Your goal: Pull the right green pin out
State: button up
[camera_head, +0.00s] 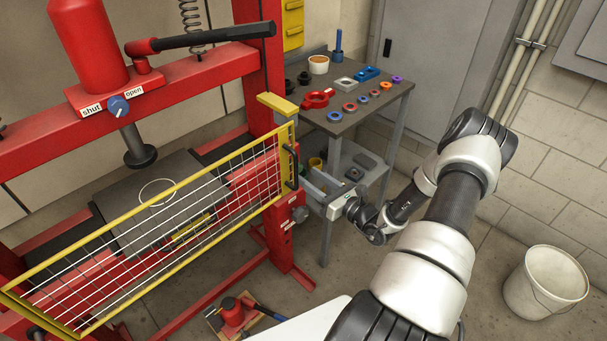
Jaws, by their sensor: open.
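No green pin can be made out in the head view; any pin on the red press frame (262,165) is hidden or too small to tell. My gripper (318,188) is just right of the press's right upright, in front of the tool cart's lower shelf. It is open, and nothing shows between its fingers. The fingers are small and partly merge with the grey shelf behind them. A dark knob (299,214) sits on the press just left of and below my gripper.
A yellow-framed mesh guard (150,215) with a black handle (291,168) spans the press front. A tool cart (345,125) holding several coloured parts stands behind my gripper. A white bucket (545,283) stands at right.

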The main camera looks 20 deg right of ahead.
aim_at(300, 170)
jog(key=shift+x, duration=1.8)
grip_shut()
